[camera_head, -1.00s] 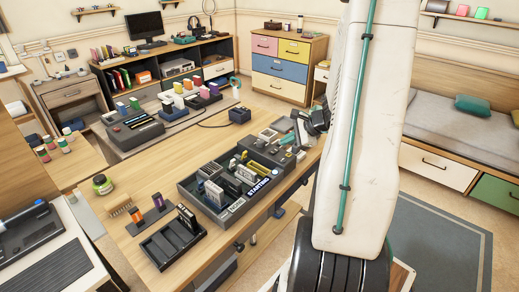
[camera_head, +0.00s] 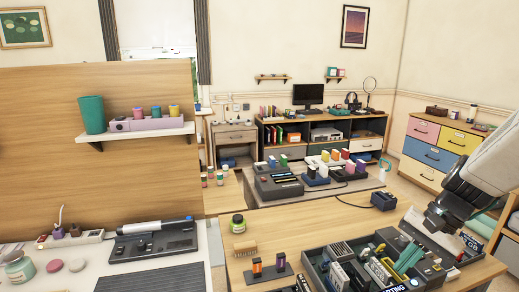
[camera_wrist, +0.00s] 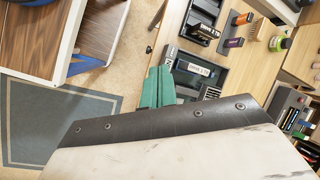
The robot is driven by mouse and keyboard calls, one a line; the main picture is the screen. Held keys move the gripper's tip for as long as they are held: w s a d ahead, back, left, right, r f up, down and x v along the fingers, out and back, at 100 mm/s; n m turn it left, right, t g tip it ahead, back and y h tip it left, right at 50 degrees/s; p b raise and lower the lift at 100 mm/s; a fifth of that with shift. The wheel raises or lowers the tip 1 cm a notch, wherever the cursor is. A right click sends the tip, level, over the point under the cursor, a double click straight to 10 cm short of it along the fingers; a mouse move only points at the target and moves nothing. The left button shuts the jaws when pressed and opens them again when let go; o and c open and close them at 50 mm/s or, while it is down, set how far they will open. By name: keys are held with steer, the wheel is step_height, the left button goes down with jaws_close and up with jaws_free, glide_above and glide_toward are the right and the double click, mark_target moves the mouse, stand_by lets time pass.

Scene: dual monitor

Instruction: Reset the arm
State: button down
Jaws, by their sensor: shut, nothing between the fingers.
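My arm comes in from the right edge in the head view, white with a dark wrist joint. My gripper (camera_head: 408,260) has teal-green fingers and is over the dark tray (camera_head: 330,281) on the wooden table; I cannot tell its height. In the wrist view my gripper (camera_wrist: 159,72) shows its teal fingers close together, shut and empty. Part of the gripper is hidden behind the pale, dark-edged link across the bottom of that view.
The wooden table (camera_head: 240,272) bears a green-lidded jar (camera_head: 238,223), a brush (camera_head: 245,249) and a rack with upright cartridges. A grey console (camera_head: 278,183) stands farther back. A wooden partition (camera_head: 60,150) is at left. Coloured drawers (camera_head: 425,130) stand at right.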

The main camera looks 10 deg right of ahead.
steer(key=s+a+r+n+h, duration=0.5)
steer(key=s+a+r+n, duration=0.4)
steer(key=a+n, duration=0.1)
steer(key=shift+s+a+t, duration=0.2)
steer(key=shift+a+t, duration=0.2)
steer(key=shift+a, duration=0.4)
steer(key=shift+d+r, duration=0.1)
stand_by(0.6)
